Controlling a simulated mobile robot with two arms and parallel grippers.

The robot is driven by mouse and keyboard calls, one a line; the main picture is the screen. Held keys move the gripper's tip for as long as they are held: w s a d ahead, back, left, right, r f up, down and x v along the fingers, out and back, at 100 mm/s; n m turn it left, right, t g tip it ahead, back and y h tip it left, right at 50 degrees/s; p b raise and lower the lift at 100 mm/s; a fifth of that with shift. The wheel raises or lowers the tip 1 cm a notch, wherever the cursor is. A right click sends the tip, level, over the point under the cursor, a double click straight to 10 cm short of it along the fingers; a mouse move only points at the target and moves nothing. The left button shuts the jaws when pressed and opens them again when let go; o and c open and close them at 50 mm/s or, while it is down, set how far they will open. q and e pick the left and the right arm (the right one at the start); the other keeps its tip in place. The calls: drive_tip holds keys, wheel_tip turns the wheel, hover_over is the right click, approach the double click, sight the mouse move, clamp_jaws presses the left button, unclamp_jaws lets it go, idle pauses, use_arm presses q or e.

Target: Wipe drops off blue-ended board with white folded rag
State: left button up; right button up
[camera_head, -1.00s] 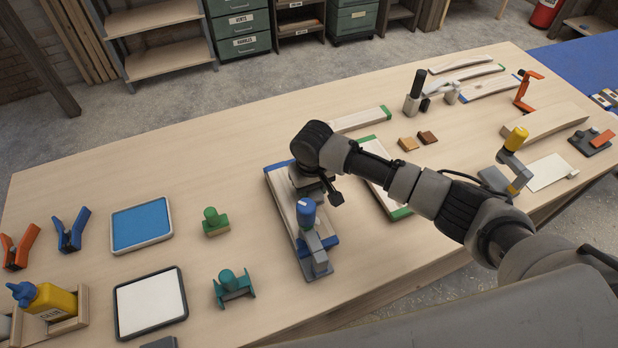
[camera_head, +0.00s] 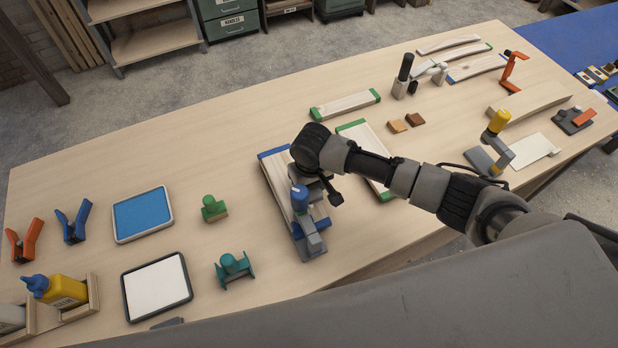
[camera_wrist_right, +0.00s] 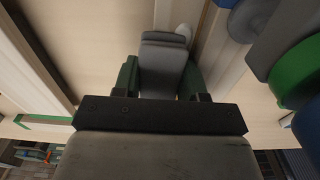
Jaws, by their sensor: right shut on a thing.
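The blue-ended board (camera_head: 275,178) lies on the workbench, its near part under a grey clamp (camera_head: 311,237) with a blue knob (camera_head: 299,194). My right gripper (camera_head: 316,190) is over the board's right side, just behind the clamp; its fingers are mostly hidden by my wrist. In the right wrist view the gripper (camera_wrist_right: 162,80) is low over the pale wood. It is shut, with a small white bit of the rag (camera_wrist_right: 184,31) showing beyond the fingers. The rest of the rag is hidden. I cannot make out any drops. My left gripper is not in view.
A green-ended board (camera_head: 358,133) lies just right, partly behind my arm, and another (camera_head: 345,104) farther back. Green stamps (camera_head: 213,208), a blue pad (camera_head: 142,214) and a white pad (camera_head: 156,288) are left. The bench behind the blue-ended board is clear.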

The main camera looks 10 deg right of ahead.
drive_tip(key=shift+s+d+p, duration=0.2)
drive_tip(key=shift+s+p, duration=0.35)
drive_tip(key=shift+s, duration=0.4)
drive_tip(key=shift+w+f, duration=0.15)
drive_tip(key=shift+w+a+r+b, duration=0.15)
drive_tip(key=shift+w+b, duration=0.2)
drive_tip(key=shift+w, duration=0.5)
drive_tip(key=shift+w+a+r+b, duration=0.1)
drive_tip(key=shift+w+a+b, duration=0.2)
drive_tip(key=shift+w, duration=0.5)
drive_tip(key=shift+w+a+r+b, duration=0.1)
drive_tip(key=shift+w+b, duration=0.3)
drive_tip(key=shift+w, duration=0.45)
drive_tip(key=shift+w+f+b, duration=0.15)
drive_tip(key=shift+w+b, duration=0.4)
drive_tip(key=shift+w, duration=0.05)
drive_tip(key=shift+w+a+b, duration=0.2)
drive_tip(key=shift+w+b, duration=0.4)
drive_tip(key=shift+w, duration=0.3)
drive_tip(key=shift+w+a+b, duration=0.2)
drive_tip(key=shift+w+b, duration=0.4)
drive_tip(key=shift+w, duration=0.25)
wheel_tip(320, 180, up, 7)
drive_tip(key=p, duration=0.8)
